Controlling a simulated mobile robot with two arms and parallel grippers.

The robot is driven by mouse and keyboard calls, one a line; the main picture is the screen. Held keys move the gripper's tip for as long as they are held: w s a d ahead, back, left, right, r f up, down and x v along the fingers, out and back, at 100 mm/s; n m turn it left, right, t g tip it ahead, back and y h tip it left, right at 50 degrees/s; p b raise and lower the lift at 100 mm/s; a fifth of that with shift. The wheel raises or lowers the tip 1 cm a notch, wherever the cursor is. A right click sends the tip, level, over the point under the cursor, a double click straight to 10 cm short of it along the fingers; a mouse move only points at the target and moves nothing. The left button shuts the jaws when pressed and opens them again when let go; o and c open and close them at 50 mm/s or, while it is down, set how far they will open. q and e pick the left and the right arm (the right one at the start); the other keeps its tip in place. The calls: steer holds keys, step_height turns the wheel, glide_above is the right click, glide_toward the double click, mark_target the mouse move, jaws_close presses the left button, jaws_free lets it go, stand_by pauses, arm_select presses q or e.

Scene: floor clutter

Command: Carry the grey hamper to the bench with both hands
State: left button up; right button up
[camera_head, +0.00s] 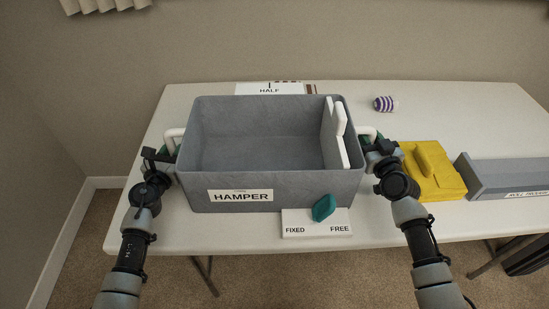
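The grey hamper (276,187), an open box with a HAMPER label on its front, is upright over the white table in the middle of the head view. Its inside looks empty apart from a white piece (334,130) at the right wall. White handles stick out at its left (171,134) and right (369,131) sides. My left gripper (167,152) is at the left handle and my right gripper (378,145) at the right handle. Their fingers are small and partly hidden, so I cannot tell whether they are closed on the handles. No separate bench is identifiable.
A FIXED/FREE plate (316,229) with a teal knob (324,208) lies before the hamper. A HALF sign (270,88) is behind. A yellow block (432,172), grey tray (505,178) and purple-striped object (384,103) are right. The white table (460,105) is clear at back right.

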arm_select(q)
jaws_close()
arm_select(e)
jaws_close()
stand_by(0.7)
arm_select(q)
steer(key=shift+r, duration=0.3)
arm_select(e)
steer(key=shift+r, duration=0.25)
